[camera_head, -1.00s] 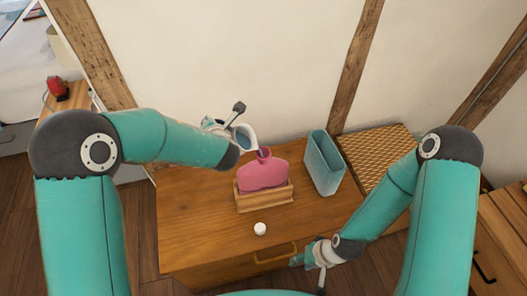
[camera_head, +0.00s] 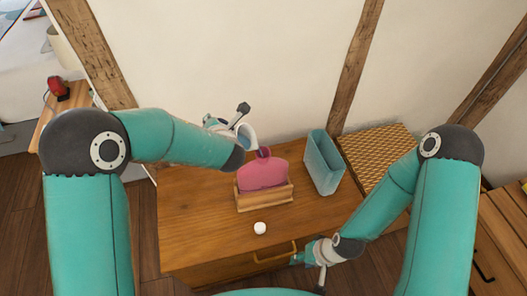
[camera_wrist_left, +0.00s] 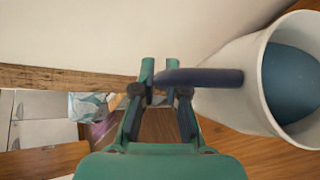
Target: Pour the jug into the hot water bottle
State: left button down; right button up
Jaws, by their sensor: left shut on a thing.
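The pink hot water bottle (camera_head: 263,175) stands upright in a wooden holder (camera_head: 265,197) on the dresser, its dark red neck (camera_head: 264,153) uppermost. The white jug (camera_head: 248,135) is held in the air just above and left of that neck. In the left wrist view the jug (camera_wrist_left: 228,103) shows blue contents (camera_wrist_left: 290,83) and a dark handle (camera_wrist_left: 205,77). My left gripper (camera_wrist_left: 165,78) is shut on this handle; in the head view it is mostly hidden behind my arm. My right gripper (camera_head: 298,259) is low by the dresser front; its finger gap is too small to judge.
A small white round object (camera_head: 260,228) lies on the dresser top (camera_head: 195,215) in front of the holder. A teal open container (camera_head: 323,163) stands right of the bottle. A woven-topped piece (camera_head: 377,155) is further right. A drawer handle (camera_head: 276,254) is near my right gripper. The wall is behind.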

aim_at(220, 119)
pick_arm(q)
jog(key=shift+s+d+r+m+t+y+p, duration=0.15)
jog(key=shift+d+r+m+t+y+p, duration=0.2)
jog(key=shift+r, duration=0.35)
jog(key=shift+s+d+r+m+t+y+p, duration=0.1)
jog(key=shift+d+r+m+t+y+p, duration=0.25)
jog(key=shift+r, duration=0.3)
dwell(2.4)
jog(key=shift+s+d+r+m+y, duration=0.25)
jog(key=shift+d+r+m+y, duration=0.15)
jog(key=shift+d+r, duration=0.4)
dwell(2.2)
